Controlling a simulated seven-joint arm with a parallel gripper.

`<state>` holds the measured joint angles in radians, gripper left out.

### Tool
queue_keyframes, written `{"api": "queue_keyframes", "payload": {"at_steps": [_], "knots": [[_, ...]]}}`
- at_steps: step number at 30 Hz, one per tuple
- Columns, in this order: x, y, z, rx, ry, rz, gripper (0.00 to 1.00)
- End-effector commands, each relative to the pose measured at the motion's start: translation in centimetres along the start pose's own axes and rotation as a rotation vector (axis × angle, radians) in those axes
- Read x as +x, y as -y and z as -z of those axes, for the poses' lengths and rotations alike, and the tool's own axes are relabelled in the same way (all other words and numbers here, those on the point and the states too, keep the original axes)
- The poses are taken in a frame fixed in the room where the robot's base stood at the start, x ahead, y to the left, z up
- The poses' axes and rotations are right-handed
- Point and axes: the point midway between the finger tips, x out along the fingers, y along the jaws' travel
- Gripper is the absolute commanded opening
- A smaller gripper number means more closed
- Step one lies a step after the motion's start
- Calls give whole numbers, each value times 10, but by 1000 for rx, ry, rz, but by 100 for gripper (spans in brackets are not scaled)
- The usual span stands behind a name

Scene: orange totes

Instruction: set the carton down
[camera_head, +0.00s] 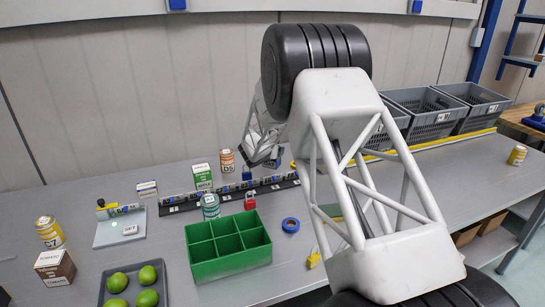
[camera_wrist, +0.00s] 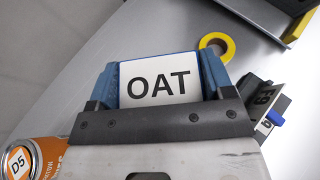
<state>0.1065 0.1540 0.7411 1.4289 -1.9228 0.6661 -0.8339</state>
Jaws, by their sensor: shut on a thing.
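The carton (camera_wrist: 158,82) is white with "OAT" printed on the face towards me. In the wrist view, my gripper (camera_wrist: 160,68) is shut on it, with a blue finger against each side. In the head view, my gripper (camera_head: 268,158) is at the back of the grey table, just behind the black labelled rail. My own arm hides most of that area there, and I cannot make out the carton. I cannot tell whether the carton's underside touches the table.
An orange can (camera_head: 227,160), also in the wrist view (camera_wrist: 33,158), stands left of my gripper. A yellow tape ring (camera_wrist: 216,46) lies beyond the carton. The black rail (camera_head: 232,194) runs in front. A green divided bin (camera_head: 205,270) stands nearer. Grey crates (camera_head: 432,125) are at right.

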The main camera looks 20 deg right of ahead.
Motion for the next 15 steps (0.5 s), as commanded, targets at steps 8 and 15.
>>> {"api": "queue_keyframes", "payload": {"at_steps": [8,15], "knots": [[10,0,25,0,0,0,42],[12,0,28,1,0,0,42]]}}
